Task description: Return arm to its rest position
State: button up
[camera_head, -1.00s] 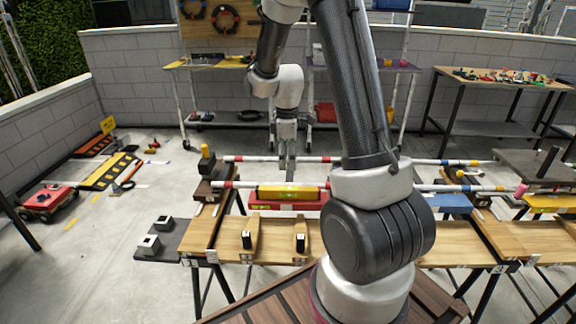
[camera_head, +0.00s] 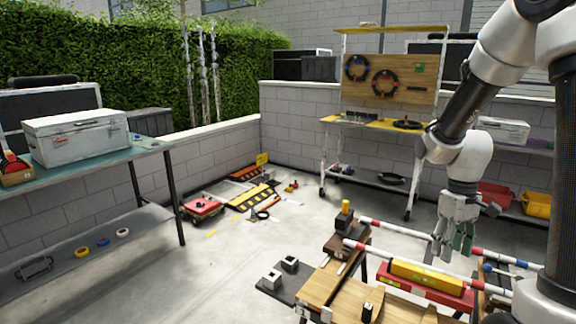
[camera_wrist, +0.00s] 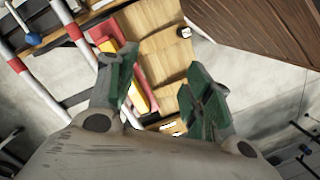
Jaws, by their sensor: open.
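My gripper (camera_head: 452,246) hangs from my arm at the right of the head view, pointing down above the far side of the wooden workbench (camera_head: 322,284). In the wrist view my gripper (camera_wrist: 160,92) shows two green-padded fingers spread apart with nothing between them. Beyond the fingers, a yellow bar on a red block (camera_wrist: 130,70) lies on the bench. The same yellow bar (camera_head: 427,277) shows in the head view below my gripper, apart from it.
Red-and-white poles (camera_head: 395,233) run across the bench. A shelf rack (camera_head: 385,125) stands behind. A table with a grey case (camera_head: 75,137) is at left. A red wheeled cart (camera_head: 203,208) is on the floor. Open floor lies between.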

jog(key=s+a+r+m+t, duration=0.3)
jog(key=s+r+t, duration=0.3)
jog(key=s+r, duration=0.8)
notch_tip(320, 180, up, 3)
jog(key=shift+s+a+f, duration=0.2)
jog(key=shift+s+a, duration=0.05)
